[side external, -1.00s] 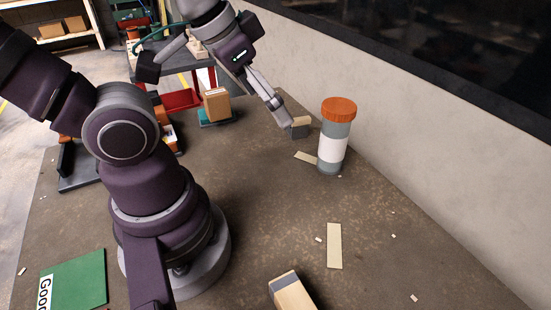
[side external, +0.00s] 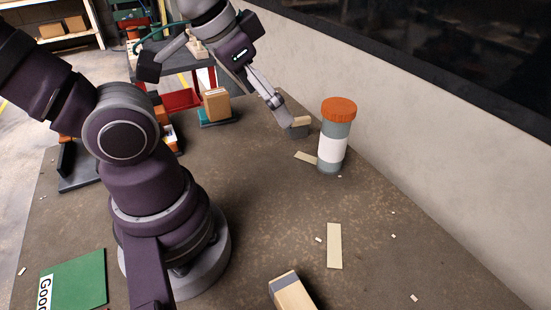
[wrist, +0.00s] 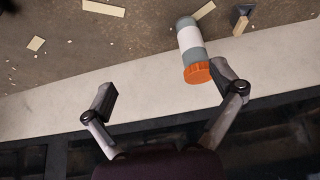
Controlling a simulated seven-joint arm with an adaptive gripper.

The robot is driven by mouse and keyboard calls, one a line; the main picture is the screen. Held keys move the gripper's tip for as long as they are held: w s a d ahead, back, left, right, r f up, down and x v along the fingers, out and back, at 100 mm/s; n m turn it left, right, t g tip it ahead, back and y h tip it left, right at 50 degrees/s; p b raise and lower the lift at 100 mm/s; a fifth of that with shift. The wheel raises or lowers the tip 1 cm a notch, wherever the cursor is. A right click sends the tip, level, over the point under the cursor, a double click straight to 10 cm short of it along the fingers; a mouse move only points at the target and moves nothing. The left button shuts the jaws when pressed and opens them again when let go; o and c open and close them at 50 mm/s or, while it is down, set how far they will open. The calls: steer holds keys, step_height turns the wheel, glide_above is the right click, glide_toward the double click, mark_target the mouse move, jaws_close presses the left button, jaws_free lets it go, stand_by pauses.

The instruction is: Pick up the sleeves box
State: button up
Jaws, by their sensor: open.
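No readable label marks the sleeves box, so I cannot tell which box it is. A brown cardboard box (side external: 216,104) stands upright on a small teal base at the back. A tan box with a grey end (side external: 292,292) is cut off at the bottom edge. A small grey block with a tan top (side external: 300,127) lies by the wall and also shows in the wrist view (wrist: 241,20). My gripper (side external: 277,104) is above the table beside this block in the picture; contact is unclear. In the wrist view my gripper (wrist: 165,82) has its fingers wide apart with nothing between them.
A grey bottle with an orange cap (side external: 334,137) stands near the wall (side external: 430,140), right of my gripper. Flat tan strips (side external: 334,246) and small chips lie on the table. A green board (side external: 75,281) lies at the lower left.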

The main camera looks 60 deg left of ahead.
steer(key=m+g+y, duration=0.5)
steer(key=m+g, duration=0.1)
steer(key=m, duration=1.2)
glide_toward(215, 92)
steer(key=x, duration=1.2)
steer(key=shift+a+f, duration=0.1)
steer(key=shift+f, duration=0.2)
steer(key=shift+w, duration=0.1)
steer(key=shift+c, duration=0.3)
steer(key=c, duration=1.2)
